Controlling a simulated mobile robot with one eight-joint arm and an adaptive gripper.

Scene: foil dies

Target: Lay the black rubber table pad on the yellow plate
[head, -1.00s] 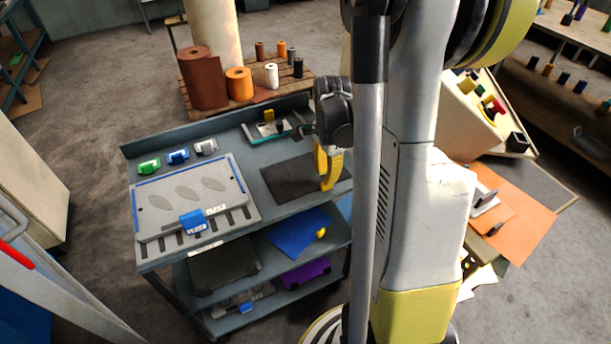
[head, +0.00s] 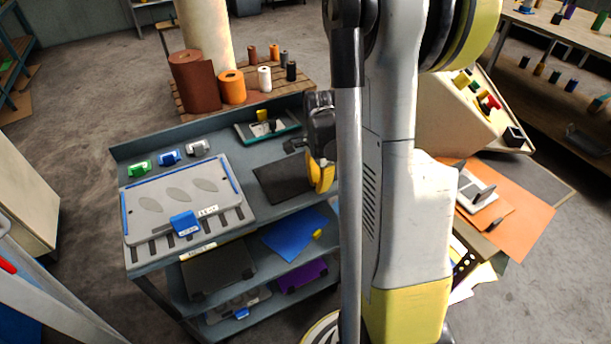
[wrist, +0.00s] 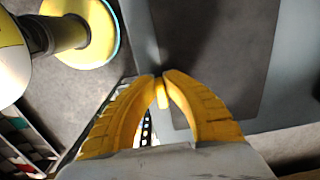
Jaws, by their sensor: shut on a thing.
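The black rubber table pad (head: 283,178) lies on the right part of the cart's top, seemingly flat. In the wrist view the pad (wrist: 225,60) is a dark sheet beyond my fingertips. My gripper (head: 320,178) is at the pad's right side. In the wrist view its yellow fingers (wrist: 162,80) come together at the pad's near edge, with a small yellow piece between them. They are shut on the pad's edge or a tab there; the exact contact is hard to see. My arm hides the pad's right end in the head view. I cannot make out a yellow plate.
A grey board with a blue clamp (head: 184,222) takes up the cart top's left part. Small green, blue and white items stand behind it, and a green-edged tool (head: 267,128) sits behind the pad. A blue sheet (head: 293,236) lies on the shelf below.

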